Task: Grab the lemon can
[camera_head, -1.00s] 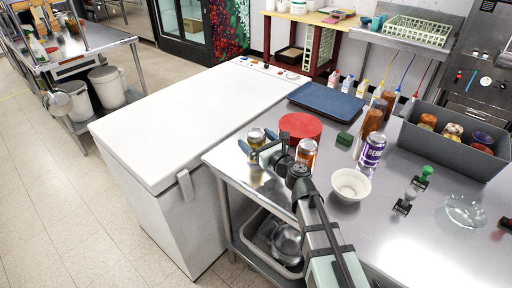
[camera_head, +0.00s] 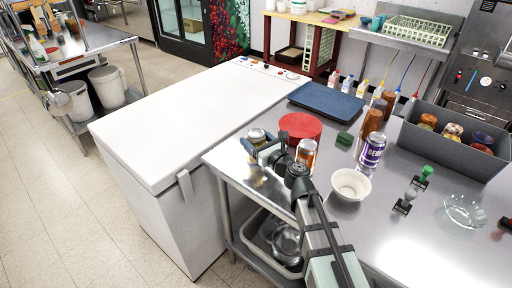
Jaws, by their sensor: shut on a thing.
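The lemon can (camera_head: 257,135), small with a silver top and a yellowish side, stands at the left end of the steel counter. My gripper (camera_head: 256,142) is at the can, with its blue fingers around it. It is shut on the can. The can's lower part is partly hidden by the fingers, and I cannot tell whether its base touches the counter.
An orange can (camera_head: 306,153) stands close to the right of my gripper. A red round lid (camera_head: 300,126) lies behind it. A white bowl (camera_head: 350,185) and a purple can (camera_head: 372,151) stand further right. A grey bin (camera_head: 455,153) holds several cans.

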